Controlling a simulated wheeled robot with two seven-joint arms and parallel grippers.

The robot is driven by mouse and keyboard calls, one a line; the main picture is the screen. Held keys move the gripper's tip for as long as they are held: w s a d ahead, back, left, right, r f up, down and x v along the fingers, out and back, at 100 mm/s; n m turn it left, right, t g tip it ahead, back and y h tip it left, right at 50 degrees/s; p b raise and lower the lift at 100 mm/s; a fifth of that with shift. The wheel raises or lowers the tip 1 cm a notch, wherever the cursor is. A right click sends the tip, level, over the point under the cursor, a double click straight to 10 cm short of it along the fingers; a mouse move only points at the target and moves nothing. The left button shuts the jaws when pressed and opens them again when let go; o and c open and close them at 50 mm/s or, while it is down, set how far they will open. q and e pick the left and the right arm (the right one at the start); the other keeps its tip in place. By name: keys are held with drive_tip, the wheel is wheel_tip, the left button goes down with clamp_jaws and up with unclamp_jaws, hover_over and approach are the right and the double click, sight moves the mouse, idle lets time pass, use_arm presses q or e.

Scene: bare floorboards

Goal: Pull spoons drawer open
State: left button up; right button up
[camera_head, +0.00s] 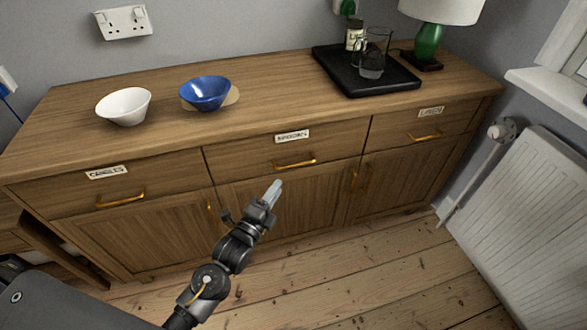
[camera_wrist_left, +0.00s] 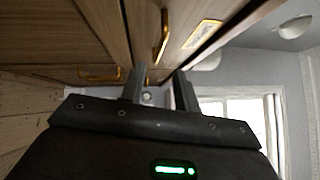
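The spoons drawer (camera_head: 250,160) is the middle top drawer of a wooden sideboard. It is shut, with a white label (camera_head: 292,136) above a brass bar handle (camera_head: 295,163). My left gripper (camera_head: 272,190) is in front of the sideboard, below and left of that handle, and apart from it. In the left wrist view the gripper (camera_wrist_left: 160,85) has its two fingers spread with nothing between them. A brass drawer handle (camera_wrist_left: 163,36) and a label (camera_wrist_left: 203,34) show beyond the fingers; the label is too blurred to read. My right gripper is not in view.
Left drawer handle (camera_head: 120,198) and right drawer handle (camera_head: 425,137) sit on shut drawers. On top are a white bowl (camera_head: 124,107), a blue bowl (camera_head: 205,94), a black tray (camera_head: 385,88) with glassware, and a green lamp (camera_head: 430,40). A radiator (camera_head: 525,215) stands right. The floorboards in front are clear.

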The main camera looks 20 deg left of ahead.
sight(293, 166)
use_arm(q)
drive_tip(key=shift+b+x, duration=0.4)
drive_tip(key=shift+x, duration=4.7)
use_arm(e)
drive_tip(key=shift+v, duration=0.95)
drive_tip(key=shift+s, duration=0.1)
